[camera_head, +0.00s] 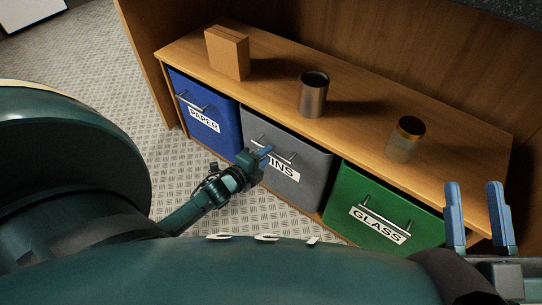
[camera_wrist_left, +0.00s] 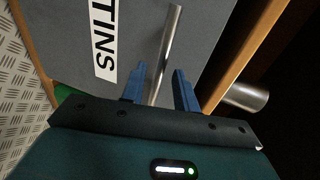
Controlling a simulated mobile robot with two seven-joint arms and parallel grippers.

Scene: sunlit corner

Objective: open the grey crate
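The grey crate (camera_head: 308,188), labelled TINS, sits in the low wooden unit between a blue and a green crate, its front about level with theirs. Its silver bar handle (camera_head: 285,158) is on the upper front. My left gripper (camera_head: 265,151) is at the handle's left part. In the left wrist view my left gripper's blue fingers (camera_wrist_left: 160,72) stand apart on either side of the handle (camera_wrist_left: 171,32), with gaps visible; I cannot tell how deep the bar sits between them. My right gripper (camera_head: 476,186) is open and empty at the right, near the unit's right end.
The blue PAPER crate (camera_head: 222,138) and green GLASS crate (camera_head: 345,205) flank the grey one. Textured floor (camera_head: 100,75) is open at the left.

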